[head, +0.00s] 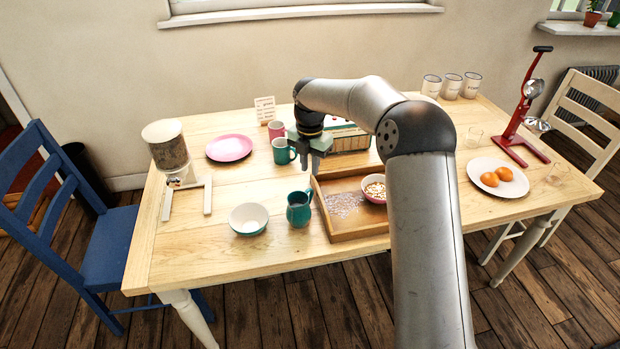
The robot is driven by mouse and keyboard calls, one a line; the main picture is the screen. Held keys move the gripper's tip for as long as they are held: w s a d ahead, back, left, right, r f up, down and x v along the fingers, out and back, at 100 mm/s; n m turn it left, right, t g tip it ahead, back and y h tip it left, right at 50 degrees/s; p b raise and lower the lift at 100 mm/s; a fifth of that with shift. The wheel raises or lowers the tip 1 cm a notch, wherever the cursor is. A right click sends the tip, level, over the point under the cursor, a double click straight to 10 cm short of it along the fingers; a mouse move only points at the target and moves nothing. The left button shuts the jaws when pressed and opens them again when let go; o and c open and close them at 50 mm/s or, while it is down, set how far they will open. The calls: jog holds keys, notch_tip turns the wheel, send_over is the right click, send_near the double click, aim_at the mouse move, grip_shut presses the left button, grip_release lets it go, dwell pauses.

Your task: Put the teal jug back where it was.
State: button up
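The teal jug (299,212) stands upright on the table, at the left outer side of the wooden tray (343,238), with a white bowl (249,219) to its left. My gripper (310,166) points down above the table, behind and above the jug and apart from it. Its two fingers look parted, with nothing seen between them. A teal mug (281,152) stands just left of my gripper, farther back than the jug.
The tray holds a pink bowl of cereal (375,189) and has a patterned, whitish area on its floor. A pink plate (229,148), a pink mug (276,130) and a cereal dispenser (168,151) stand behind and left. The table's front left is clear.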

jog(key=s+d+r+m+h, duration=0.1)
jog(key=s+d+r+m, duration=0.25)
jog(key=s+m, duration=0.45)
jog(key=s+d+r+m, duration=0.3)
jog(key=s+r+m, duration=0.15)
jog(key=s, duration=0.55)
jog(key=s+d+f+m, duration=0.2)
jog(key=s+m, duration=0.6)
jog(key=s, duration=0.3)
jog(key=s+d+f+m+y, duration=0.1)
jog(key=s+d+f+m, duration=0.1)
jog(key=s+m, duration=0.6)
jog(key=s+d, duration=0.1)
jog(key=s, duration=0.1)
jog(key=shift+s, duration=0.35)
jog(key=shift+d+m, duration=0.1)
jog(key=shift+m, duration=0.15)
